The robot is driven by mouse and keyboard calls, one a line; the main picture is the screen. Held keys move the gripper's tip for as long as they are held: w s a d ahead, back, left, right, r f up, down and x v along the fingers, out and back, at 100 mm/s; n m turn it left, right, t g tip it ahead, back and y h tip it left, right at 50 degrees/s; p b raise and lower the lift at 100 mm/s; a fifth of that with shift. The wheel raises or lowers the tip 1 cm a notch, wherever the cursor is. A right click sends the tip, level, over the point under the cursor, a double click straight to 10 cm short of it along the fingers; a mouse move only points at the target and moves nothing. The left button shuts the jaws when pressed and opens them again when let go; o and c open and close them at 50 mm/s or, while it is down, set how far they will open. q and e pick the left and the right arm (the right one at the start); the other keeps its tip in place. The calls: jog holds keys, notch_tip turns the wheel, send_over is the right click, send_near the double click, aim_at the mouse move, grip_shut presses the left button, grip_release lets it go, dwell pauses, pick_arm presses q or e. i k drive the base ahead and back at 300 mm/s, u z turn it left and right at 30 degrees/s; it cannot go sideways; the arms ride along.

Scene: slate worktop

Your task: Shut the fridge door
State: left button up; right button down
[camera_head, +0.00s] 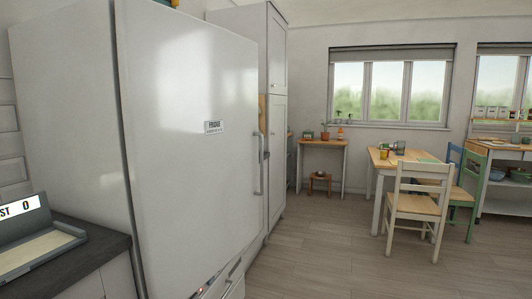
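The fridge (70,110) is a tall white box filling the left of the head view. Its broad white door (185,130) faces right and carries a small label reading FRIDGE (214,127). A vertical metal handle (259,163) sits near the door's far right edge. A dark seam runs down the near left edge, between door and side. I see no interior or shelves, and I cannot tell whether the door is fully shut or slightly ajar. Neither of my grippers is in view.
A dark worktop (85,250) with a grey device (40,242) is at lower left. A tall white cupboard (278,120) stands beyond the fridge. A table (385,158) and a white chair (418,205) stand at right. The wooden floor (325,250) between is clear.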

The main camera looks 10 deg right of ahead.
aim_at(188, 84)
jog(key=z, duration=0.75)
jog(key=i, duration=2)
jog(key=u, duration=0.85)
